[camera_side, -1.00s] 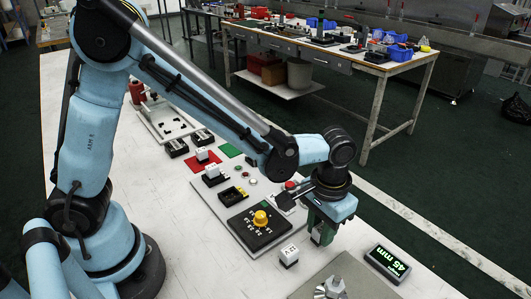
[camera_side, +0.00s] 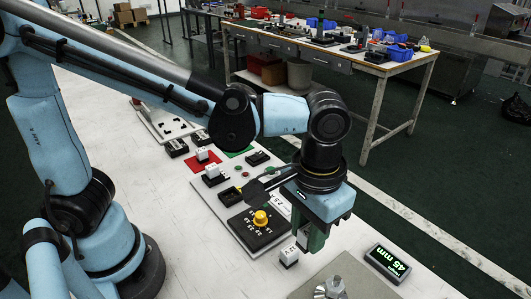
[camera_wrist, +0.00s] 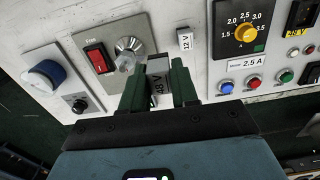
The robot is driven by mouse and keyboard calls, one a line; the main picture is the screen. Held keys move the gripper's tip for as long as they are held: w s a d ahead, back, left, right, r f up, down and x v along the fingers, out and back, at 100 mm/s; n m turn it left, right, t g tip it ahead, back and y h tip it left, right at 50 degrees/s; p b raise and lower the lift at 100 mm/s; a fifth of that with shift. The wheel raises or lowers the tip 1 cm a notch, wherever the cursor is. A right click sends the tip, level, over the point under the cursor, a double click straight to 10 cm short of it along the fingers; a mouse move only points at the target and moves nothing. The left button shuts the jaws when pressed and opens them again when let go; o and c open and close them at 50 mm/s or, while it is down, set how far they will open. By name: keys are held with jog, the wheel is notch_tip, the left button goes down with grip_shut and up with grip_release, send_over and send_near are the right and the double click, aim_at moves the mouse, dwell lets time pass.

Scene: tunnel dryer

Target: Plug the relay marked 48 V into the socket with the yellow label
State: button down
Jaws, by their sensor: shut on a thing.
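My gripper (camera_wrist: 158,88) has green fingers and is shut on a grey-white relay marked 48 V (camera_wrist: 158,84) in the wrist view. In the side view my gripper (camera_side: 313,240) is at the near right, by the panel's right edge; its fingers hide the held relay. The black socket (camera_wrist: 303,14) with the yellow label (camera_wrist: 295,33) is at the upper right of the wrist view, apart from the gripper. In the side view this socket (camera_side: 230,196) is behind the yellow knob, to the left of my gripper.
A relay marked 12 V (camera_wrist: 186,41) stands on the table close to my gripper; it also shows in the side view (camera_side: 289,256). A yellow dial knob (camera_side: 261,217) sticks up from the panel. Another white relay (camera_side: 212,171) sits behind. A 45 mm display (camera_side: 387,263) stands at right.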

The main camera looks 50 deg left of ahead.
jog(key=a+f, duration=0.1)
jog(key=a, duration=2.4)
jog(key=shift+w+f+n, duration=0.15)
jog(key=shift+w+n, duration=0.15)
jog(key=shift+a+f, duration=0.1)
jog(key=shift+f, duration=2.8)
jog(key=shift+f, duration=0.95)
jog(key=c, duration=0.8)
grip_release()
